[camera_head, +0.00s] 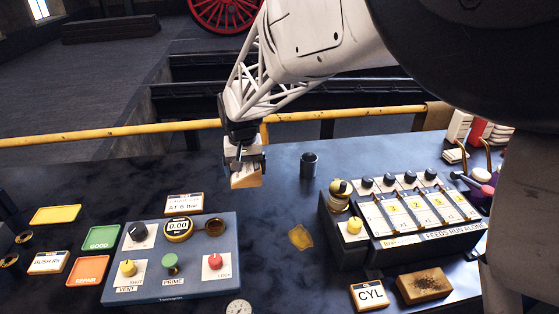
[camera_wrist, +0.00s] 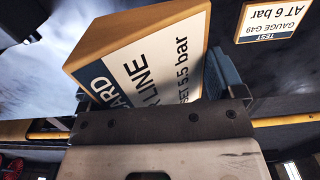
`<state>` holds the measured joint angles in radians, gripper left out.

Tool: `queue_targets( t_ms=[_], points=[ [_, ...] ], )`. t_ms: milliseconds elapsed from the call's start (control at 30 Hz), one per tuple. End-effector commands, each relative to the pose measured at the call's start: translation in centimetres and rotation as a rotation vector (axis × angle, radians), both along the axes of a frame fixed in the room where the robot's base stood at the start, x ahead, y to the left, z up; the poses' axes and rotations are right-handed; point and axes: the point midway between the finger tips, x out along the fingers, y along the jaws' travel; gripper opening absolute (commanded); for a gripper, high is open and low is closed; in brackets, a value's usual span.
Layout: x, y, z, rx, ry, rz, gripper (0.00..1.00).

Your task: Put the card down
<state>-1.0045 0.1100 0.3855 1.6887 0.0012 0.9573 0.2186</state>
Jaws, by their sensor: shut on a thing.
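The card (camera_wrist: 140,65) is a thick block with wooden-coloured edges and a white face with a dark blue band. Part of its print reads "LINE" and "5.5 bar". My gripper (camera_head: 243,160) is shut on it and holds it tilted above the dark table. In the head view the held card (camera_head: 246,176) shows just under the jaws, behind the blue-grey panel. Part of the card's print is cut off by my gripper in the wrist view. Another card, "AT 6 bar" (camera_head: 184,203), lies at the back of the panel and also shows in the wrist view (camera_wrist: 272,22).
The blue-grey panel (camera_head: 190,285) with knobs and a 0.00 gauge is at front left. A dark cup (camera_head: 309,164) and the feeder box (camera_head: 405,220) stand to the right. Green (camera_head: 101,238), orange (camera_head: 88,270) and yellow (camera_head: 55,215) plates lie left. The table between panel and feeder box is mostly clear.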

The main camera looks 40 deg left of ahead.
Motion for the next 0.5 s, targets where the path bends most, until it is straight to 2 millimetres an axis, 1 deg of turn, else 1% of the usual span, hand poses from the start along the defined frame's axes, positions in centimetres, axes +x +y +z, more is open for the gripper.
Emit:
queue_targets(
  t_ms=[33,200,400,500],
  points=[
    [-0.6,0.1,-0.3,-0.001,0.001,0.001,0.58],
    [-0.3,0.1,-3.9,-0.003,0.001,0.0,0.58],
    [-0.3,0.0,-7.4,-0.002,0.001,0.0,0.58],
    [-0.3,0.0,-8.8,-0.001,0.001,0.0,0.58]
  ],
)
